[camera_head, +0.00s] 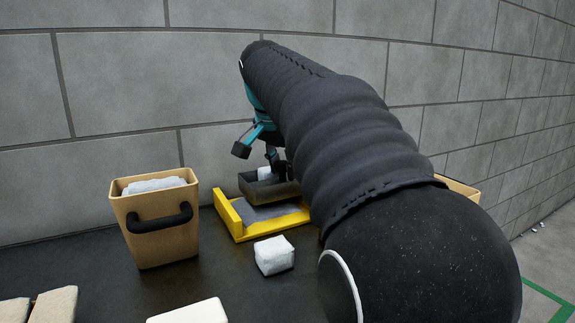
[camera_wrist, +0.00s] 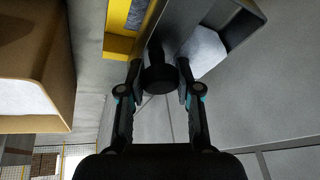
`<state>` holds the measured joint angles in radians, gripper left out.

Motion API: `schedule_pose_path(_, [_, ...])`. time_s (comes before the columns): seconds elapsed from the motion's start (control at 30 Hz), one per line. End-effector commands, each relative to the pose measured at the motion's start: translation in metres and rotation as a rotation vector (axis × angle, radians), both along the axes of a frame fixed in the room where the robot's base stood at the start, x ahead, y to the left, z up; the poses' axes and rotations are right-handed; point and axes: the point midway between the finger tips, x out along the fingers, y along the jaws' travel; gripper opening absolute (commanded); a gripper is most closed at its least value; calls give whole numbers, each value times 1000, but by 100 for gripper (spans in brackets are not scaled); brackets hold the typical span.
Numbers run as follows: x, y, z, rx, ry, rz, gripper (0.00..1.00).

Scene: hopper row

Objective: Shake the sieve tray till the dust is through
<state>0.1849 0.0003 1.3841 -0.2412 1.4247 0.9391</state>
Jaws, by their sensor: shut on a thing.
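The sieve tray (camera_head: 285,190) is a small dark grey open box with a pale lump (camera_head: 265,173) in it. It appears held just above a yellow-walled tray (camera_head: 236,222), whose floor is covered in grey. In the wrist view my gripper (camera_wrist: 160,78) is shut on the sieve tray's dark round handle. The tray's wall (camera_wrist: 240,22) and the pale lump show beyond the fingers. Whether dust is left in the sieve tray cannot be seen.
A tan bin (camera_head: 165,240) with a black handle and pale contents stands at the left. A whitish cube (camera_head: 273,256) lies in front of the yellow tray. Pale blocks lie along the near edge. Another tan bin (camera_head: 460,188) is mostly behind my arm. A block wall stands close behind.

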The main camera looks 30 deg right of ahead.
Motion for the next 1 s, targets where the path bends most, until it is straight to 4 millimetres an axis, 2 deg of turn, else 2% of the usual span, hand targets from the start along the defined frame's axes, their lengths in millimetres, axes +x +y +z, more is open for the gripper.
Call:
schedule_pose_path(0.5, [0,61,0,0,1,3,0])
schedule_pose_path(0.83, [0,65,-1,0,2,1,0])
schedule_pose_path(0.87, [0,65,-1,0,2,1,41])
schedule_pose_path(0.93, [0,65,-1,0,2,1,58])
schedule_pose_path(0.97, [0,65,-1,1,1,1,62])
schedule_pose_path(1.0, [0,65,0,1,1,1,62])
